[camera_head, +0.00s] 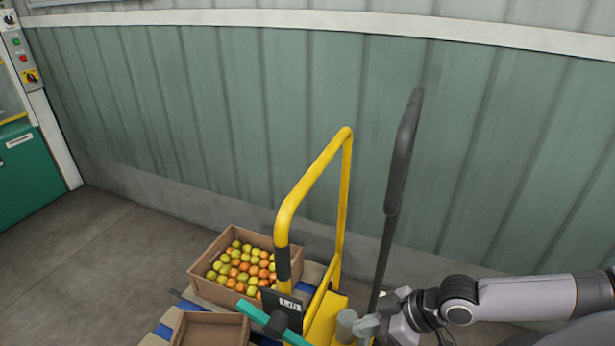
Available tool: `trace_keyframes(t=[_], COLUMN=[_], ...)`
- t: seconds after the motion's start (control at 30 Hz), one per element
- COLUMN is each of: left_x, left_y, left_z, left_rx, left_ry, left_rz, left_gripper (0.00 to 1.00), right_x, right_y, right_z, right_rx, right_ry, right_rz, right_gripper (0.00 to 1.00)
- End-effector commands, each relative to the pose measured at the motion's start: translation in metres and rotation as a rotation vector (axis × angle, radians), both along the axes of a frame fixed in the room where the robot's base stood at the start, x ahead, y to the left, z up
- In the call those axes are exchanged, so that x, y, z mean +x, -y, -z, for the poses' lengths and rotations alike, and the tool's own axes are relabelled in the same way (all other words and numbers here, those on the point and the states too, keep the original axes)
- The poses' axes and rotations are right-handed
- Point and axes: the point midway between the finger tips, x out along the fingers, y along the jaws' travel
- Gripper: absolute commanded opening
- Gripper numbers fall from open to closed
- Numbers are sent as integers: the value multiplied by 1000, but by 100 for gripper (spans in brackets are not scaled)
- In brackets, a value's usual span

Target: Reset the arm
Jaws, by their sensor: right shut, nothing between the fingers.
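My right arm comes in from the right edge, low in the head view. My right gripper (365,327) is at its left end, small in the picture, with its fingers shut and empty. It is close to the foot of a dark pole and beside a yellow frame; I cannot tell whether it touches either. My left gripper is not in view.
The yellow tubular frame (318,178) and a black upright handle (404,150) rise left of my arm. A cardboard box (208,285) of orange and yellow-green tomatoes and an emptier-looking box (186,332) stand low. Green wall behind; open floor left.

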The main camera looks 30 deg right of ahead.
Motion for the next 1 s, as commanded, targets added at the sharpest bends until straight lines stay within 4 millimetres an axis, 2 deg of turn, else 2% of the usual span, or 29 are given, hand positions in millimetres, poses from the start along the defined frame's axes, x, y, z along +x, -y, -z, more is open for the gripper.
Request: trace_keyframes(t=[0.13,0.23,0.5,0.7,0.83,1.0], left_x=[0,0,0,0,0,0], left_y=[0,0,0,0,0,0], left_z=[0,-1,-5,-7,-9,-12], left_rx=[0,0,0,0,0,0], left_ry=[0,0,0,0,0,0], left_rz=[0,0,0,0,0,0], left_gripper=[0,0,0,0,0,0], right_x=[0,-1,-3,-7,-14,-30], right_y=[-1,-10,-73,-101,-105,-96], right_z=[0,3,13,20,27,43], right_rx=[2,17,123,172,174,136], right_ry=[1,9,112,184,212,214], right_rz=[-1,-5,20,127,231,384], right_gripper=[0,0,0,0,0,0])
